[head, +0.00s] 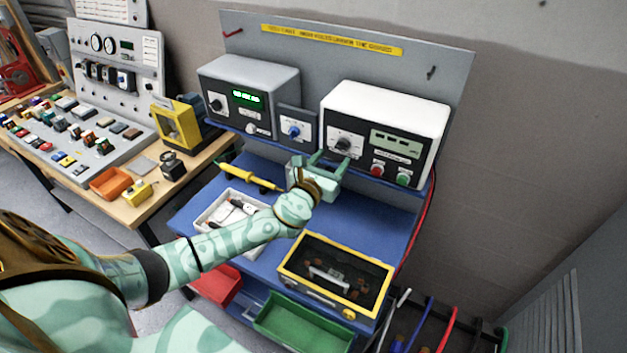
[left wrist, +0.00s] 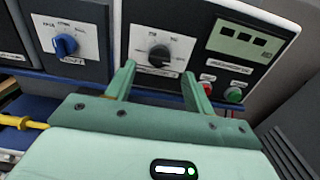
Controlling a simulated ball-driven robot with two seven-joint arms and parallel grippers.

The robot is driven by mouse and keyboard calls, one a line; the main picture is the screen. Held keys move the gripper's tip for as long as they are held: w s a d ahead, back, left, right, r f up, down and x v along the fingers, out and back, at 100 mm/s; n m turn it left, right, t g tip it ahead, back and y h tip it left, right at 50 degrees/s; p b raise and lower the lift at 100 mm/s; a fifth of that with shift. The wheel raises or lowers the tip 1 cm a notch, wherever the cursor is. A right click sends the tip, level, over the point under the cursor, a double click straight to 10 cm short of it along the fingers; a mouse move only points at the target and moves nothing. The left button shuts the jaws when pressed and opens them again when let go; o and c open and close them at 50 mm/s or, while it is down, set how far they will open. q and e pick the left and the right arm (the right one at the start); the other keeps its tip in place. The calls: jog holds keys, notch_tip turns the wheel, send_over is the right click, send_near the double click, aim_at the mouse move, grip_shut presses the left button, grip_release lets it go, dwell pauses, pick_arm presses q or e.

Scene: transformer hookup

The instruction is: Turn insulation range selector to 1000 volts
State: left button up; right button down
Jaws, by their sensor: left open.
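The white tester (head: 385,112) stands at the right of the blue bench's upper shelf. Its range selector is a round dark knob (head: 343,144) on a pale scale plate, left of the display. In the left wrist view the knob (left wrist: 160,54) shows just beyond and between my fingertips, with a light pointer mark. The scale numbers are too blurred to read. My left gripper (head: 330,160) is open in front of the knob; in the left wrist view its two fingers (left wrist: 158,71) point at the panel. I cannot tell whether they touch the knob. My right gripper is not in view.
Red (head: 377,170) and green (head: 404,178) buttons sit right of the knob. A small panel with a blue knob (head: 293,130) and a grey meter (head: 250,83) stand left. A yellow probe (head: 250,177), white tray (head: 212,212) and yellow-framed box (head: 300,250) are below.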

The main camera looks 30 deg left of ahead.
pick_arm(q)
jog(key=s, duration=1.1)
jog(key=shift+s+d+b, duration=0.25)
jog(key=shift+d+b, duration=0.05)
jog(key=shift+f, duration=0.1)
